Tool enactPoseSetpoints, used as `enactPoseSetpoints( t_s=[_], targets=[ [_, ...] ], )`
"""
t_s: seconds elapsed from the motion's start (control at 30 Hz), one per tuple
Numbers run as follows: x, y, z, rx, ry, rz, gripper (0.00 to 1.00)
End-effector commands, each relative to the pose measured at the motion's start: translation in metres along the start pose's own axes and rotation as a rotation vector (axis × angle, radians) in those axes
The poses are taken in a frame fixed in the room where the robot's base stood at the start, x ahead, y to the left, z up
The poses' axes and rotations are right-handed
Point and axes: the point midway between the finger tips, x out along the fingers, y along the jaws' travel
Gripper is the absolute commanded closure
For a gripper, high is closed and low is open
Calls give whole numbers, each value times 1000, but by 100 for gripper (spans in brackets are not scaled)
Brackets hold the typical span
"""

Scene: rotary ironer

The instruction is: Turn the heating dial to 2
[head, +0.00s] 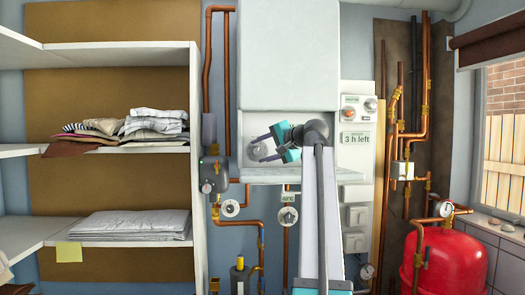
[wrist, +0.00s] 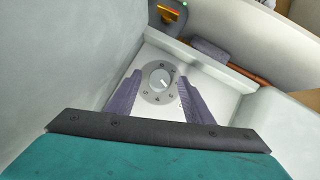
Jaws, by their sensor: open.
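My gripper (wrist: 162,72) is open, with one dark finger on each side of the dial and nothing held. Whether the fingers touch the knob I cannot tell. In the head view my gripper (head: 257,149) is in front of the white machine's panel (head: 244,123), and its fingers partly cover the dial there.
The white machine's upper housing (head: 290,55) overhangs the panel. A control box with two small knobs (head: 359,106) and a "3 h left" sign (head: 355,140) is to the right. Copper pipes (head: 230,70) and shelves with folded cloth (head: 135,224) are left; a red tank (head: 445,262) is right.

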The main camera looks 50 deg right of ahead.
Motion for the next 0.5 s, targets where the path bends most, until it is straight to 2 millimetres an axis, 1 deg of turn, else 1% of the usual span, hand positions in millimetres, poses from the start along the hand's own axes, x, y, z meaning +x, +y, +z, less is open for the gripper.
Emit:
enactPoseSetpoints(
  t_s=[0.07,0.1,0.33,0.4,0.5],
  targets=[
    [0,0,0,0,0,0,53],
    [0,0,0,0,0,0,55],
    [0,0,1,0,-1,0,94],
    [1,0,-2,0,-2,0,94],
    [0,0,0,-3,-1,2,94]
  ],
)
